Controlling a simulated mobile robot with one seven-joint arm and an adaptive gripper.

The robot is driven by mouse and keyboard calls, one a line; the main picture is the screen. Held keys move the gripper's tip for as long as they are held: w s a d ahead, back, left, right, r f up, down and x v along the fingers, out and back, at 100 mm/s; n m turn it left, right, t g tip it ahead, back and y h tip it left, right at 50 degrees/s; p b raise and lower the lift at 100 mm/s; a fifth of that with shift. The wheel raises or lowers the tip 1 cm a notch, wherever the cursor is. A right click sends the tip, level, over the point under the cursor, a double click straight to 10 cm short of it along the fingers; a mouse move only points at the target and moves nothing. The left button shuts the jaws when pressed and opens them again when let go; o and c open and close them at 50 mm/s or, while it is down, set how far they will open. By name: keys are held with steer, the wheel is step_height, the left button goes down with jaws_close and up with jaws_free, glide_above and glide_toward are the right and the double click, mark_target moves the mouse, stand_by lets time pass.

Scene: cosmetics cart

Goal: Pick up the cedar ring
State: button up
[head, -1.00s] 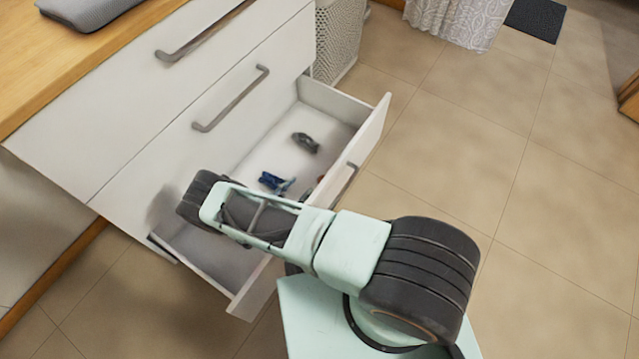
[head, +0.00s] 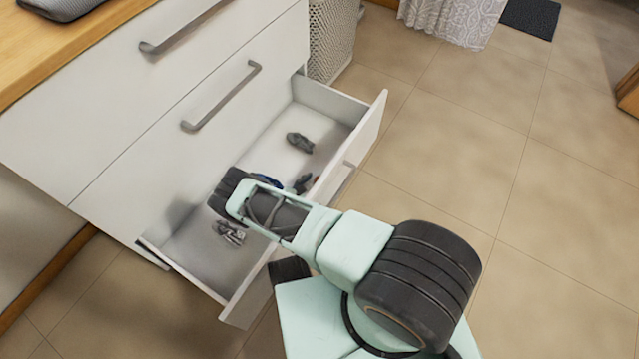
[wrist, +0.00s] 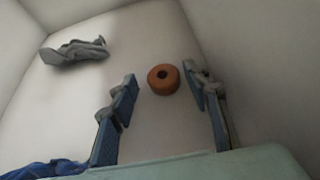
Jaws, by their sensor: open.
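My gripper (wrist: 164,78) is open, with one blue-grey finger on each side of the ring in that view. A gap shows between the ring and each finger, with the right finger nearer. I cannot tell how far the fingertips are above the floor. In the head view my arm reaches over the open drawer (head: 372,130), and I cannot make out the ring there.
A crumpled grey object (wrist: 75,51) lies on the drawer floor, with drawer walls close around. A blue object (wrist: 40,170) shows at the lower left of the wrist view. In the head view, a dark grey item (head: 300,142) lies near the drawer's far end.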

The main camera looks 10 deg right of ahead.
steer(key=shift+w+d+f, duration=0.25)
steer(key=shift+w+d, duration=0.1)
steer(key=shift+w, duration=0.05)
steer(key=shift+c, duration=0.7)
steer(key=c, duration=0.6)
steer(key=shift+r, duration=0.1)
